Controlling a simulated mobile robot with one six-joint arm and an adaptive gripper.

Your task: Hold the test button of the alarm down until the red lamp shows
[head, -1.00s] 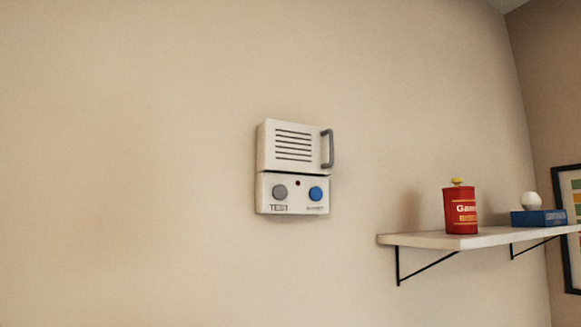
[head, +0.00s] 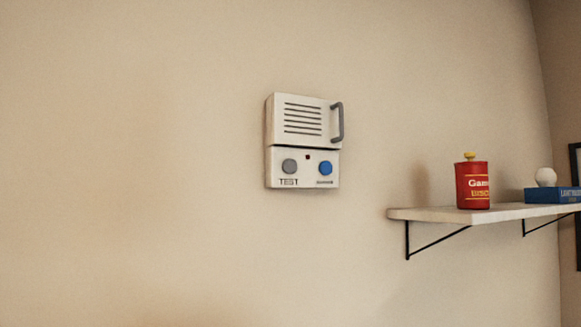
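The alarm (head: 304,142) is a white box on the beige wall, near the middle of the head view. Its upper part has dark slots and a grey handle (head: 337,122) at the right side. On its lower part, the grey test button (head: 289,166) sits at the left above the word TEST. A blue button (head: 325,168) sits at the right above a small label too blurred to read. Between and slightly above them is a small lamp (head: 307,157), dark red and looking unlit. My gripper is not in this view.
A white wall shelf (head: 440,214) on black brackets juts out to the right, lower than the alarm. It holds a red can (head: 472,185) with a yellow top, and a blue box (head: 550,195) with a white round object (head: 546,177) on it. The wall left of the alarm is bare.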

